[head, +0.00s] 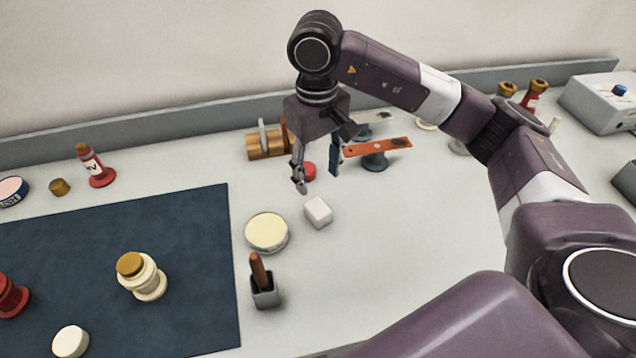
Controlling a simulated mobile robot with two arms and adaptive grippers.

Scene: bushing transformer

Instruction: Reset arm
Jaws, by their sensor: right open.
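My right gripper (317,178) hangs in the middle of the view, fingers pointing down. It is open, and nothing shows held between its fingers. It is above the back part of the bench, with a small red item (309,171) showing behind its fingers. A small white block (318,212) lies just in front of and below it on the bench. My right arm reaches in from the right and bends down at the wrist. My left gripper is not in view.
A dark blue mat (198,225) covers the left of the bench, bearing a cream bushing (146,281) with a tan cap. A round cream-topped dish (266,231) and a grey holder (266,294) with a brown handle stand beside it. An orange strip (377,147) rests behind the gripper.

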